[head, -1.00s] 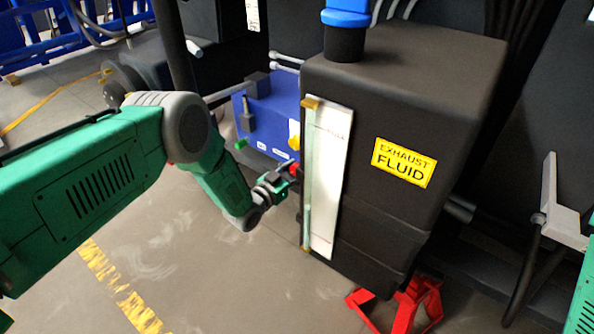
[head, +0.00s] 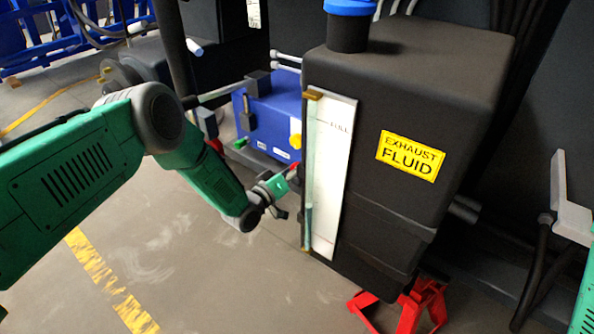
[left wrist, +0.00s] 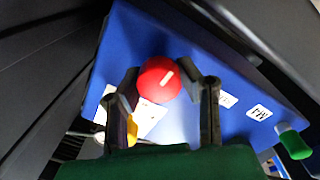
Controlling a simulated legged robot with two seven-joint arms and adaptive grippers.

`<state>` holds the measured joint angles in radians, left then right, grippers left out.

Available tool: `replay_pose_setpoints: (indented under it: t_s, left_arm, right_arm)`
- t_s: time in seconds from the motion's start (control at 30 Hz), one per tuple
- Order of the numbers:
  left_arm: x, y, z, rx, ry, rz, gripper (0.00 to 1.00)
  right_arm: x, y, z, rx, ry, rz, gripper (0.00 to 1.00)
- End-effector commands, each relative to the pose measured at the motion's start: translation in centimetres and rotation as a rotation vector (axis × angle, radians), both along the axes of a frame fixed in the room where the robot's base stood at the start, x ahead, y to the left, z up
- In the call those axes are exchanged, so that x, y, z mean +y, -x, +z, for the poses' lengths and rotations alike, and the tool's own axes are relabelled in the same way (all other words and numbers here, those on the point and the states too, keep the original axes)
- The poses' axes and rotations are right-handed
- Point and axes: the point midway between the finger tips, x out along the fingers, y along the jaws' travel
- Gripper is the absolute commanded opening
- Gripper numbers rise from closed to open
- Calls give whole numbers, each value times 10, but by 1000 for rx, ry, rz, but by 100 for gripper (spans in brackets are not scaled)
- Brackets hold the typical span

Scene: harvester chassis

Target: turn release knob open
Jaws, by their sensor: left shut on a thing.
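The red release knob (left wrist: 160,78), with a short white mark on its face, sits on a blue box (left wrist: 215,65) in the left wrist view. My left gripper (left wrist: 165,92) is shut on it, with one dark finger on either side. The white mark is slanted in that view. In the head view my left gripper (head: 289,181) reaches the front of the blue box (head: 272,118), at the left edge of the black tank. Only a little red shows there, and the knob is mostly hidden.
The black exhaust fluid tank (head: 400,90) with its level gauge (head: 328,175) stands close right of my left gripper. A yellow knob (left wrist: 131,130) and a green knob (left wrist: 295,144) are on the blue box. A red stand (head: 405,308) is below the tank. Open floor lies in front.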

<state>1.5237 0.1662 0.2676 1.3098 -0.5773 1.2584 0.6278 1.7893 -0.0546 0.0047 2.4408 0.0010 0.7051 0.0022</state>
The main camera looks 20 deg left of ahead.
Motion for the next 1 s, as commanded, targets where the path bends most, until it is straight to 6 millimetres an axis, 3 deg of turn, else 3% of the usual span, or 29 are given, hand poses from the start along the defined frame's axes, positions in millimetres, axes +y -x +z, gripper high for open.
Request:
replay_pose_setpoints:
  t_s: [0.03, 0.63, 0.67, 0.7, 1.0]
  left_arm:
    - [1, 7, -12, 30, 8, -2, 2]
    - [-2, 7, -11, 42, 42, -7, 2]
    - [-2, 7, -11, 42, 42, -7, 38]
    - [-2, 7, -10, 41, 43, -7, 52]
    - [-2, 4, -5, 29, 46, -5, 53]
  right_arm:
    - [0, 0, -1, 0, 0, 0, 40]
    - [0, 0, -2, 0, 0, 0, 40]
    - [0, 0, -2, 0, 0, 0, 40]
    - [0, 0, -2, 0, 0, 0, 40]
    - [0, 0, -2, 0, 0, 0, 40]
